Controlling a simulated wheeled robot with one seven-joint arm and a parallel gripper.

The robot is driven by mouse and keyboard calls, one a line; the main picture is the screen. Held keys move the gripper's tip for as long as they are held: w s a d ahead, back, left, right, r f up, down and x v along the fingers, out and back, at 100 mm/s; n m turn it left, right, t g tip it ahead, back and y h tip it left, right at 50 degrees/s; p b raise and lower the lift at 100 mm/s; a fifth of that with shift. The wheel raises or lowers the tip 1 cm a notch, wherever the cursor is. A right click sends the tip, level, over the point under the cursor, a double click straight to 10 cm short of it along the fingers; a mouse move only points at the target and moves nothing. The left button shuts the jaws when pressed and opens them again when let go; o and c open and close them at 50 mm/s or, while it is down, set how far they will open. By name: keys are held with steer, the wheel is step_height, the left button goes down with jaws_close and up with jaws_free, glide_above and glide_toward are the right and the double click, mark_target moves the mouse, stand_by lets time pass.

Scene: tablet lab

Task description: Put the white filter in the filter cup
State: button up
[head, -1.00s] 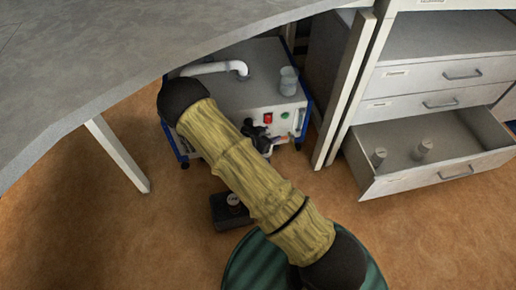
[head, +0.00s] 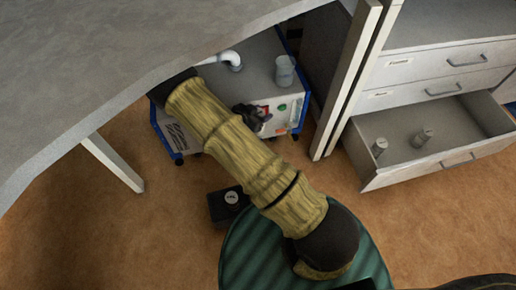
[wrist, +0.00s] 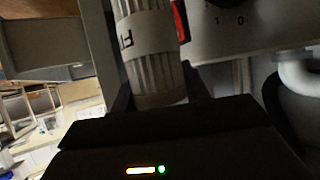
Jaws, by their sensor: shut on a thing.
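The white filter (wrist: 150,50) is a ribbed cylinder with a lettered band around it, seen in the wrist view. My gripper (wrist: 157,98) is shut on its lower part, one finger on each side. In the head view my gripper (head: 250,118) is in front of the grey unit, by its red switch, and the filter is hard to make out there. A clear cup (head: 285,72), which looks like the filter cup, stands upright on the unit's top, above and right of my gripper. Its inside is not clear.
The grey unit (head: 255,68) has a white bent pipe (head: 232,62) on top and stands partly under the grey table (head: 120,70). An open drawer (head: 440,158) at right holds two small cylinders. A black box (head: 229,206) lies on the floor.

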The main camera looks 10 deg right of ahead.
step_height(320, 180, down, 13)
steer(key=b, duration=0.5)
steer(key=shift+b, duration=0.35)
steer(key=shift+f, duration=0.1)
steer(key=shift+f+b, duration=1.15)
steer(key=shift+f, duration=1)
steer(key=shift+f, duration=0.2)
steer(key=o, duration=1)
steer(key=shift+o, duration=0.2)
